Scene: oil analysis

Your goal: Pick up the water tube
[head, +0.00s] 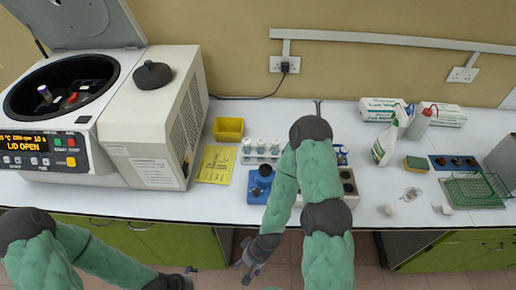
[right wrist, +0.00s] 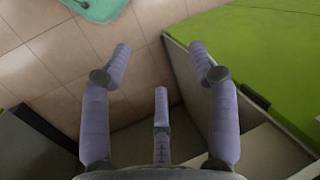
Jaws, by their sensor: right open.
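Several capped tubes (head: 261,146) stand upright in a rack on the bench, left of my right arm in the head view. I cannot tell which one is the water tube. My right gripper (head: 246,266) hangs below the front edge of the bench, away from the tubes. In the right wrist view it (right wrist: 160,52) is open and empty, pointing at the floor. My left gripper (head: 188,272) shows only in small part at the bottom of the head view; its jaws are unclear.
A blue device (head: 261,183) stands in front of the rack. A yellow box (head: 228,129) and a yellow sheet (head: 215,164) lie to its left. My right arm partly covers a block with dark holes (head: 348,182). Bottles, a sponge (head: 416,164) and a green wire basket (head: 474,189) are at the right.

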